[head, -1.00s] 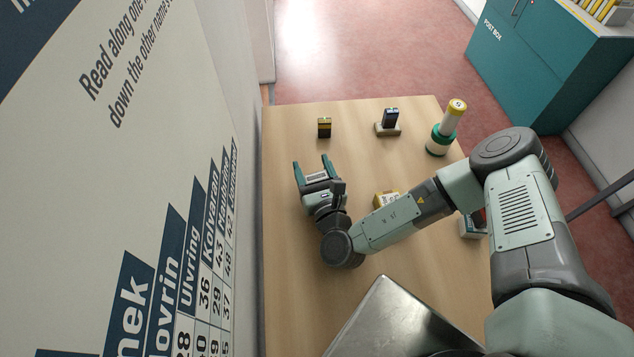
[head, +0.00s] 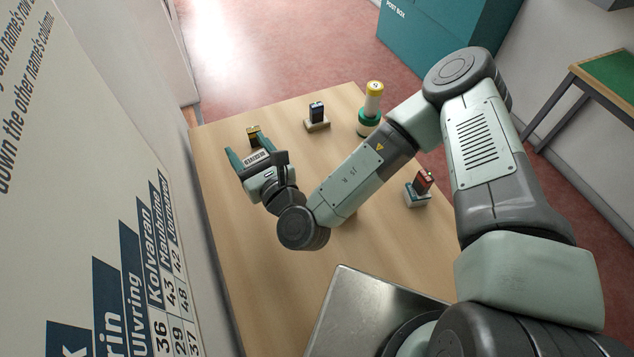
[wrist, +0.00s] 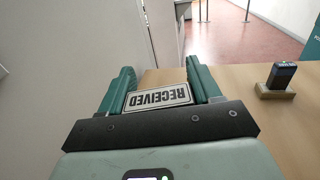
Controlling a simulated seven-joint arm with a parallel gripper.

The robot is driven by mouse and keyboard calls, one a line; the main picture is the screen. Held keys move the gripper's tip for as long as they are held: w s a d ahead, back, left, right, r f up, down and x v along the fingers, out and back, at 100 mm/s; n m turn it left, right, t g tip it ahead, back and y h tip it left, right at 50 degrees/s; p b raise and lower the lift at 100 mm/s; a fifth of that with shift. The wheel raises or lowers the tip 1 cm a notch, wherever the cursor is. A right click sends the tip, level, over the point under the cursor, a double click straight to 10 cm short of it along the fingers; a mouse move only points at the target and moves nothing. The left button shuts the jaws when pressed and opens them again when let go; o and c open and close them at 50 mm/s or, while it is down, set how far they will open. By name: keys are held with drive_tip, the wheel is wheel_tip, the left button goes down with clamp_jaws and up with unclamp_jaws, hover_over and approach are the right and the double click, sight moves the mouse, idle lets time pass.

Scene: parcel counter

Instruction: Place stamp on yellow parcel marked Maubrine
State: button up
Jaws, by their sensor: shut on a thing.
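My gripper (head: 252,153) is shut on a white plate reading RECEIVED (wrist: 158,97), which is upside down in the wrist view. The plate spans the space between the two green fingers, and also shows in the head view (head: 257,158). The gripper is over the left part of the table, just in front of a small yellow-and-black block (head: 254,132). I cannot tell what is marked on that block. No parcel readable as Maubrine shows now; my forearm hides part of the table.
A blue-black stamp (head: 317,109) stands on a holder, also in the wrist view (wrist: 283,74). A yellow-topped cylinder (head: 374,92) stands at the back right of the table (head: 240,230). A red item (head: 422,182) sits on a white base. A wall chart (head: 150,270) lists names and numbers.

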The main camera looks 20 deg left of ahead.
drive_tip(key=w+d+r+m+t+h, duration=0.1)
drive_tip(key=w+d+r, duration=0.15)
drive_tip(key=d, duration=0.55)
drive_tip(key=w+d+r+m+t+h, duration=0.1)
drive_tip(key=w+d+r+t, duration=0.15)
drive_tip(key=d, duration=0.55)
drive_tip(key=shift+g, duration=0.35)
drive_tip(key=shift+w+d+f, duration=0.1)
drive_tip(key=shift+w+f, duration=0.05)
drive_tip(key=shift+f, duration=2.45)
drive_tip(key=shift+w+d+f, duration=0.1)
drive_tip(key=shift+w+f, duration=0.05)
drive_tip(key=shift+f, duration=2.45)
drive_tip(key=shift+f, duration=0.1)
drive_tip(key=o, duration=1.1)
drive_tip(key=shift+c, duration=0.2)
